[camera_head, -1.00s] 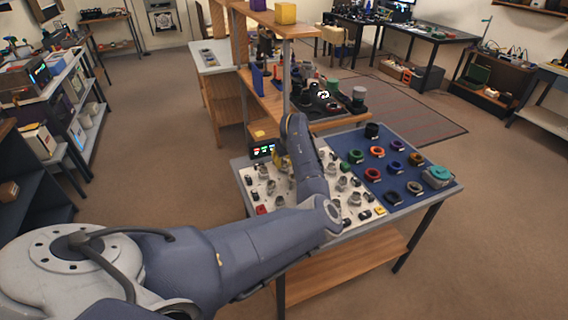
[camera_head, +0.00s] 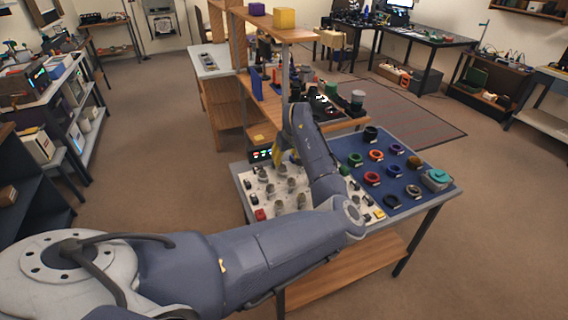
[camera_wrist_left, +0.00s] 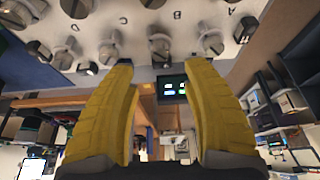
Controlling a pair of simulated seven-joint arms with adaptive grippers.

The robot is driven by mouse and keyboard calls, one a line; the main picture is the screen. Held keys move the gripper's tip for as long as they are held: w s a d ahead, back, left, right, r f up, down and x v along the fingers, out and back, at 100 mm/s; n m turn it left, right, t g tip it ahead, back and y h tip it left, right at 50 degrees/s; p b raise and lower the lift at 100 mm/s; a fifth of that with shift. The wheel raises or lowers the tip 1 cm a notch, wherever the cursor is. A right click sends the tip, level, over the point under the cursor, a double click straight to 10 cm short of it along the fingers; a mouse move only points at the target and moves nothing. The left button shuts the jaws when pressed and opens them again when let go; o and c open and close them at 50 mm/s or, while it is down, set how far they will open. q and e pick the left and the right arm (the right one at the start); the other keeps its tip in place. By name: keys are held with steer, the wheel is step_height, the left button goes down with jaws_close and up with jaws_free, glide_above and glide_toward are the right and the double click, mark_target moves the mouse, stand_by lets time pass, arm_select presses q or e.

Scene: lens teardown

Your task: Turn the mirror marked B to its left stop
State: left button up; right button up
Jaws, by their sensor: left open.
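A grey-metal knob-like mirror (camera_wrist_left: 160,46) stands by the letter B on the pale panel in the left wrist view. Similar mirrors stand by the letter A (camera_wrist_left: 213,42) and by another letter (camera_wrist_left: 109,47). My left gripper (camera_wrist_left: 156,60) is open and empty, its two yellow fingers pointing at the panel. The B mirror shows between and just beyond the fingertips; I cannot tell the depth gap. In the head view the gripper (camera_head: 282,155) is at the panel's far edge, partly hidden by my arm. My right gripper is not in view.
The white panel (camera_head: 291,208) holds several more grey mirrors. A small lit display (camera_head: 261,153) stands at its far left edge and shows in the wrist view (camera_wrist_left: 172,89). A blue mat (camera_head: 401,172) with several coloured rings lies to the right. A wooden shelf stands behind.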

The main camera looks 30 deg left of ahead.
arm_select(q)
steer(key=shift+v, duration=2.35)
steer(key=shift+a, duration=0.1)
